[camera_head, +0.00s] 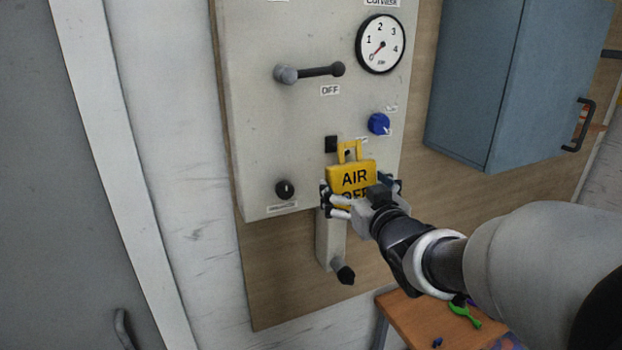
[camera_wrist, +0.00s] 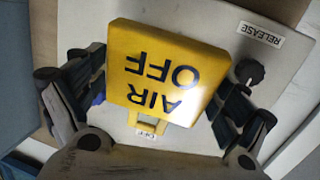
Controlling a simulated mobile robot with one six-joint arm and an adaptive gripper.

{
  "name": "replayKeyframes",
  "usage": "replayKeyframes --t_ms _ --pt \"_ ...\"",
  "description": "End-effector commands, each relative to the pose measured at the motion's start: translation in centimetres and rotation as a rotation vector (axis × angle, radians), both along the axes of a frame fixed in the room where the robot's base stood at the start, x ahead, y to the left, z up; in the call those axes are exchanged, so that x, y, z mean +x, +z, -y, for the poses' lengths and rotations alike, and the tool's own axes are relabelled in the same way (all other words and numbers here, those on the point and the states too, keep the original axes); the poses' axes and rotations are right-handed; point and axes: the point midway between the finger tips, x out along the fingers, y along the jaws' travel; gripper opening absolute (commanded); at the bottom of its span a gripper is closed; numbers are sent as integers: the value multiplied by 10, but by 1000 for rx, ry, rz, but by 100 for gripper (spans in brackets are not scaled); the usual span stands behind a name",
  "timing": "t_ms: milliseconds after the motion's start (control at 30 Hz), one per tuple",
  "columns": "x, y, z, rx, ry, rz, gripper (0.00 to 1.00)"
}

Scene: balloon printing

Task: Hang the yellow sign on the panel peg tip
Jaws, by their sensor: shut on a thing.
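The yellow sign (camera_head: 351,172) reads "AIR OFF" and has a loop handle on top. My gripper (camera_head: 360,191) is shut on it, with one finger at each side edge. The sign is held upright in front of the panel's lower right part. In the wrist view the sign (camera_wrist: 165,72) shows upside down between my gripper's fingers (camera_wrist: 162,80), its loop pointing down. The grey panel (camera_head: 265,130) is behind it.
On the panel are a lever (camera_head: 310,72) above an "OFF" label, a gauge (camera_head: 381,44), a blue knob (camera_head: 378,124) and a black knob (camera_head: 285,190). A blue cabinet (camera_head: 515,85) is to the right. A wooden table (camera_head: 410,318) is below.

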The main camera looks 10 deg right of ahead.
Motion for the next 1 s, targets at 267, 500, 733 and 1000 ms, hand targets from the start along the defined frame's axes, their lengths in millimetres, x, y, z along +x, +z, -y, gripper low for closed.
replayKeyframes --t_ms 267,500,733,1000 --pt "17 0 -6 0 1 1 65" --pt "26 -10 -9 0 0 2 65" --pt "28 -12 -9 1 0 1 65" --pt "28 -12 -9 1 0 1 65"
